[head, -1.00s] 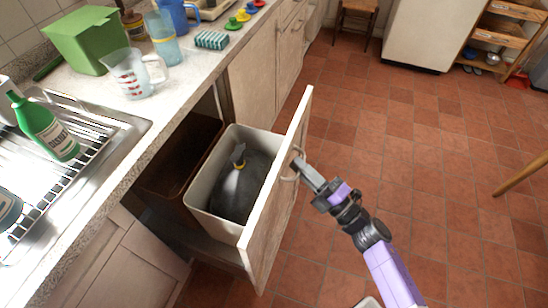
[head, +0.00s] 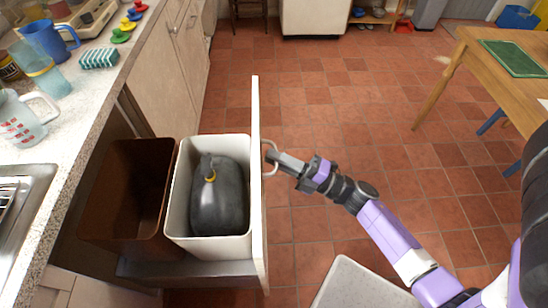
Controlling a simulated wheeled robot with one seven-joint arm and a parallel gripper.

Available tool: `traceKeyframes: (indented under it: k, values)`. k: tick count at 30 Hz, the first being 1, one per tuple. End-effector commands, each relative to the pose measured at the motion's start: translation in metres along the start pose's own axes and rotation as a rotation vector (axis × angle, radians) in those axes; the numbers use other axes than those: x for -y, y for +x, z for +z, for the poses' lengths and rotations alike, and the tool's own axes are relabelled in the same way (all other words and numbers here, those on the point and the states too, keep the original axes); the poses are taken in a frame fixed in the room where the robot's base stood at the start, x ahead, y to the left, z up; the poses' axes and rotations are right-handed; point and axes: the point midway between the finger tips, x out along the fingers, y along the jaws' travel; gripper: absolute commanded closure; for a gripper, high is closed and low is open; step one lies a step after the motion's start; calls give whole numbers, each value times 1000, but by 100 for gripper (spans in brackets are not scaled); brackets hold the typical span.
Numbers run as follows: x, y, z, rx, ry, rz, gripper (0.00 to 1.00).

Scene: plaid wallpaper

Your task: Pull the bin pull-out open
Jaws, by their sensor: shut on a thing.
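The bin pull-out stands drawn out from the counter in the head view. Behind the panel is a cream bin (head: 180,195) holding a tied dark bag (head: 220,205). Left of it is a brown bin (head: 118,240), apparently empty, next to the counter. A curved metal handle (head: 268,155) sticks out from the panel's right face. My gripper (head: 274,158) is at the handle, shut on it, with my arm reaching in from the lower right. The fingertips are small and partly merge with the handle.
A wooden table (head: 470,70) stands at the right.

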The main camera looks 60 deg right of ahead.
Motion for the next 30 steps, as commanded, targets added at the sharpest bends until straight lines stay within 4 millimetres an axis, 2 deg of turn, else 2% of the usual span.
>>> traceKeyframes:
  k: [3,4,5,16,30]
  values:
    - [2,-1,0,0,-1,-4,100]
    - [2,-1,0,0,-1,-4,84]
    - [2,-1,0,0,-1,-4,81]
    - [1,-5,0,1,0,-2,81]
    - [2,-71,0,1,0,-3,81]
